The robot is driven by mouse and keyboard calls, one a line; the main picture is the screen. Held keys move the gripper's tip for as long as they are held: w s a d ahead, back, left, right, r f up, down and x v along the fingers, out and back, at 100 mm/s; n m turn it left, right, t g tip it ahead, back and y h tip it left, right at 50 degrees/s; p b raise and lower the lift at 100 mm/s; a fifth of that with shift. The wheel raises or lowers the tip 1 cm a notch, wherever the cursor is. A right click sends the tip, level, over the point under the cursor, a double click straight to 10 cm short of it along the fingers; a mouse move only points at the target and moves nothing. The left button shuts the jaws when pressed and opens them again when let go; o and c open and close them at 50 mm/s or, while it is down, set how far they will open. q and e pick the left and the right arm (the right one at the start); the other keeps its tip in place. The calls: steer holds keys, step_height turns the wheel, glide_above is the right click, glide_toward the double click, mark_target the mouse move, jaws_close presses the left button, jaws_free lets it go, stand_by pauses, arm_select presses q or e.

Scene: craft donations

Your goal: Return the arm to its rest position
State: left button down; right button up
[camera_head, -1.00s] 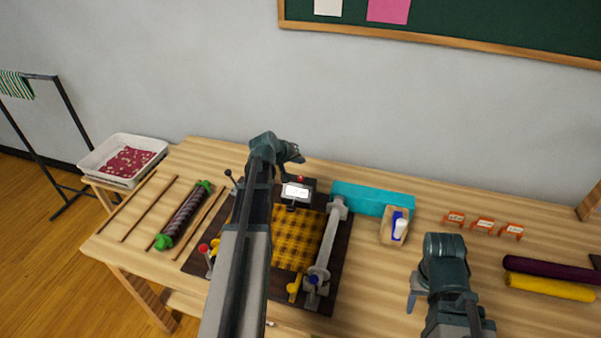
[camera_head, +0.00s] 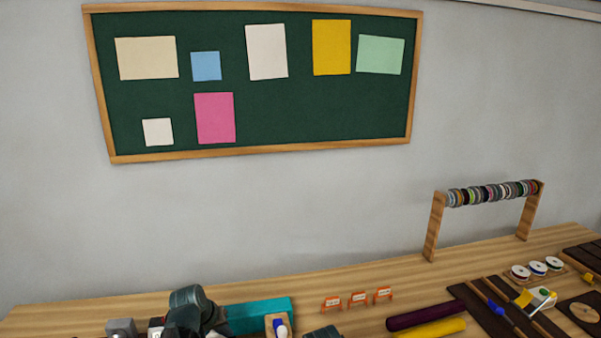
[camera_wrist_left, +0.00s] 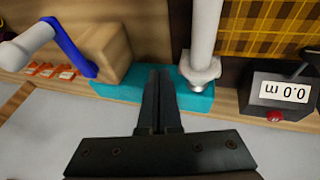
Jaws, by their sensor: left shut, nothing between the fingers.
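My left gripper (camera_wrist_left: 160,78) is shut and empty in the left wrist view, its fingers together over the teal block (camera_wrist_left: 130,92); I cannot tell whether they touch it. In the head view, my left arm's dark wrist (camera_head: 188,298) is at the bottom edge, left of the teal block (camera_head: 258,313). Its fingertips are not clear there. Only the dark top of my right arm (camera_head: 322,332) shows at the bottom edge. Its gripper is out of view.
Small orange signs (camera_head: 358,299), dark purple (camera_head: 425,316) and yellow rolls (camera_head: 432,329), and a spool rack (camera_head: 435,225) stand rightward.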

arm_select(q)
steer(key=s+d+f+m+g+y, duration=0.1)
steer(key=s+d+m+g, duration=0.1)
steer(key=s+d, duration=0.5)
steer(key=s+d+f+m+g+y, duration=0.1)
steer(key=s+d+m+g+y, duration=0.1)
steer(key=s+d, duration=0.6)
steer(key=s+m+g, duration=0.1)
steer(key=s+m, duration=0.1)
steer(key=s, duration=0.2)
steer(key=shift+s+d+m+y, duration=0.3)
steer(key=shift+s, duration=0.1)
